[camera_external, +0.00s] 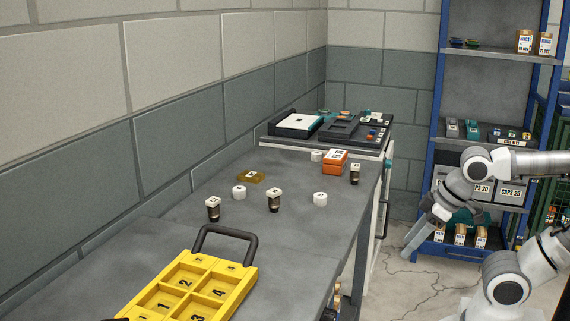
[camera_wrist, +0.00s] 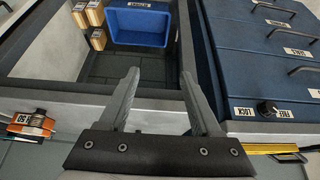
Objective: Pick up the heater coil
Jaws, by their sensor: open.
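I cannot pick out with certainty which thing is the heater coil in either view. On the grey bench in the outside view stand several small dark pieces with pale tops, one of them in the middle (camera_external: 274,200), and white rolls, one of them at the right (camera_external: 320,199). My gripper (camera_external: 413,243) is off the bench's right side, in front of the blue shelf rack. In the wrist view my gripper (camera_wrist: 159,76) is open, with nothing between its two grey fingers.
A yellow numbered tray (camera_external: 190,287) and an orange-and-white box (camera_external: 335,161) are on the bench. A blue rack (camera_external: 438,80) stands at the back right. The wrist view shows a blue bin (camera_wrist: 138,27), brown boxes (camera_wrist: 95,14) and a blue unit with handles (camera_wrist: 240,60).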

